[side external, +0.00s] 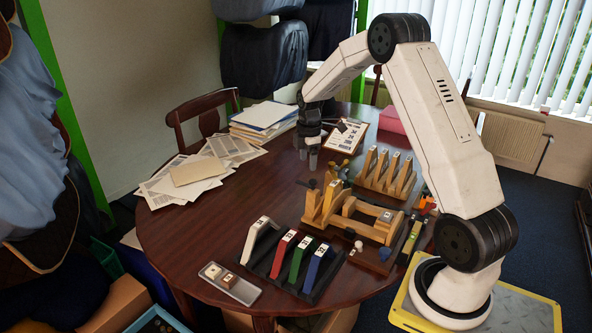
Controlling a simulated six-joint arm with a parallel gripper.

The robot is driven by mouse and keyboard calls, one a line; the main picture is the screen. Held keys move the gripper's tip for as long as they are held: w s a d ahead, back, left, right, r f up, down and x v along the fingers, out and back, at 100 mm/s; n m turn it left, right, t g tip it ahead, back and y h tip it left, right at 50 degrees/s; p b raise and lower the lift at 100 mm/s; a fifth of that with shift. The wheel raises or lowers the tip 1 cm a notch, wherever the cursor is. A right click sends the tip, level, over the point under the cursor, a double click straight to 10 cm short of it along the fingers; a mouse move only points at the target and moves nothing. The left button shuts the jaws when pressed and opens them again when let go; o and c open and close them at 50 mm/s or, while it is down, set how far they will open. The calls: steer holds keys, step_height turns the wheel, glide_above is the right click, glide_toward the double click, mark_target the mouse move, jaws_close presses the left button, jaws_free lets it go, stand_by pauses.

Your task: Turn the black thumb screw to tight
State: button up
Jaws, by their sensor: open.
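A small dark knob (312,184), which looks like the black thumb screw, is at the left end of the wooden fixture (372,232) on the round table. It is too small to tell how far it is turned. My gripper (309,158) is open and points down above the table, behind the fixture and up the picture from the knob. It appears empty and apart from the knob.
A rack of white, red, green and blue pieces (290,254) stands in front of the fixture. A wooden rack with upright pegs (385,173) stands behind it. A grey tray (243,291) lies at the front edge. Papers (190,172) cover the table's left side.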

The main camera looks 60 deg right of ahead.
mark_target(313, 181)
steer(key=d, duration=0.2)
steer(key=d+n, duration=0.1)
steer(key=shift+d+f, duration=0.15)
steer(key=shift+f, duration=0.15)
steer(key=shift+f, duration=0.1)
steer(key=shift+f, duration=3.8)
jaws_close()
